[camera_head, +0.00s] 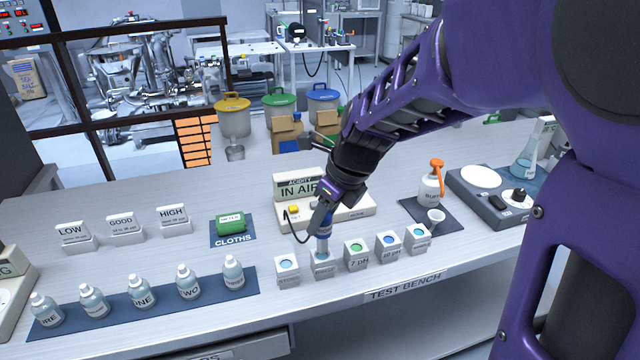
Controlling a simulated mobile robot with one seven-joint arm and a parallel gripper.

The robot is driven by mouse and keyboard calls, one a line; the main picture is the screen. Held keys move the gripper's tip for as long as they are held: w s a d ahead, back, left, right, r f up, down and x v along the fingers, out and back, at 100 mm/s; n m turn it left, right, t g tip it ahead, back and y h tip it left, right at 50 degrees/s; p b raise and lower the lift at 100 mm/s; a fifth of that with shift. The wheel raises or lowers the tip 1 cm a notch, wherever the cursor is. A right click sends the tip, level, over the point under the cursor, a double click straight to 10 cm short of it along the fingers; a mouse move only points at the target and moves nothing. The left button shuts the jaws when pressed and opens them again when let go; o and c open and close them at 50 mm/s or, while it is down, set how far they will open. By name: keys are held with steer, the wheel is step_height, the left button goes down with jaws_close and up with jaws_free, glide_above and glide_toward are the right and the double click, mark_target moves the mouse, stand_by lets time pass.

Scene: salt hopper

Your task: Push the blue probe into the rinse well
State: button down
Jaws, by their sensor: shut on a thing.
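My gripper (327,203) is shut on the blue probe (324,225), which it holds upright, pointing down. The probe stands over the second white block from the left in the front row, seemingly the rinse well (322,267); its label is too small to read surely. The probe's pale lower end meets the top of this block. I cannot tell how deep the tip sits in it. A black cable runs from the probe's side to the acidity meter (357,209), whose sign reads "IN AIR".
Close by stand a left block (287,272) and several buffer blocks, including one marked 7 pH (356,257). Labelled bottles stand on a blue mat (215,297). A green cloth pack (230,223), a white bottle with orange top (431,187) and a small cup (436,217) stand further off.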

mark_target(323, 240)
steer(key=shift+f+b, duration=1.55)
steer(key=shift+f, duration=1.5)
jaws_free()
stand_by(0.4)
steer(key=shift+r, duration=0.2)
steer(key=shift+p+v, duration=2.5)
steer(key=shift+v, duration=0.45)
steer(key=shift+f, duration=0.1)
